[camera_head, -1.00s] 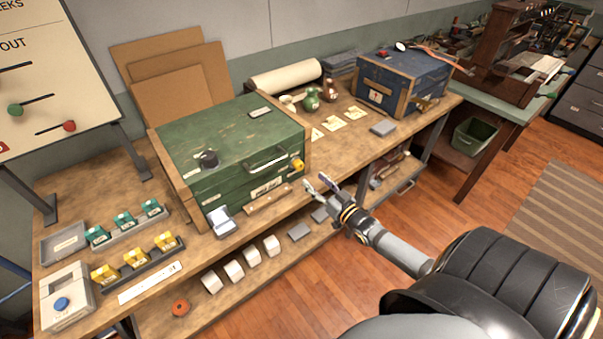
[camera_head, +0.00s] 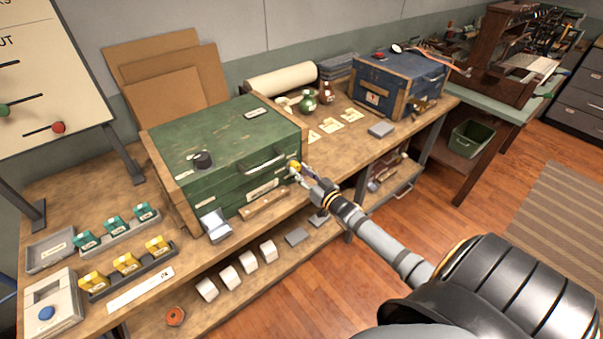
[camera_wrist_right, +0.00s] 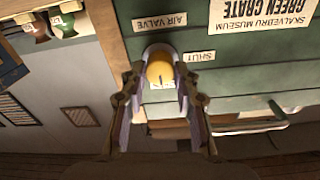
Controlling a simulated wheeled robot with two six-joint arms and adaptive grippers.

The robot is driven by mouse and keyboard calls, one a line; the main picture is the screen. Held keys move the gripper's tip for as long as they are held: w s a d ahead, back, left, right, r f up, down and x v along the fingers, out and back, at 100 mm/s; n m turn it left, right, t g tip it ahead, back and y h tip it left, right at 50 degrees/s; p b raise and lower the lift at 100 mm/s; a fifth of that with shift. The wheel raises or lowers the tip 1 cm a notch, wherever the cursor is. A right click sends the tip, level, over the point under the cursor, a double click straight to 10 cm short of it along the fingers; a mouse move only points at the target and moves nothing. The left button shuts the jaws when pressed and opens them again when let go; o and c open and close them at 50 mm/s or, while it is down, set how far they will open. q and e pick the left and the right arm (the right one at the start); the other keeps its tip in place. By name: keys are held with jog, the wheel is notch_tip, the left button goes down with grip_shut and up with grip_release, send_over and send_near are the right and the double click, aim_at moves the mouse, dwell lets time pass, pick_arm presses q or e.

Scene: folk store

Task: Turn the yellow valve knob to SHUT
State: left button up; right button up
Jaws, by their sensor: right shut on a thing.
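The yellow valve knob (camera_head: 294,167) is on the front face of the green crate (camera_head: 247,139), near its right end. In the right wrist view the yellow knob (camera_wrist_right: 160,72) sits between the finger pads of my right gripper (camera_wrist_right: 160,92). A dark mark shows on the knob's face. In the head view my right gripper (camera_head: 302,174) is shut on the knob, coming from the front right. My left gripper is not in view.
The crate's front handle (camera_wrist_right: 250,122) is close to my right fingers. A wooden strip (camera_head: 263,205) and a small grey box (camera_head: 215,226) lie before the crate. A blue crate (camera_head: 398,77) stands farther right.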

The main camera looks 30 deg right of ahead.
grip_shut()
jog(key=shift+n, duration=0.3)
jog(key=n+p, duration=0.1)
jog(key=n, duration=0.1)
jog(key=shift+n+p, duration=0.35)
jog(key=shift+n, duration=0.05)
jog(key=n+p, duration=0.1)
jog(key=n, duration=0.3)
jog(key=shift+n, duration=0.3)
jog(key=n+p, duration=0.1)
jog(key=n, duration=0.4)
jog(key=shift+d+n, duration=0.1)
jog(key=shift+n, duration=2.5)
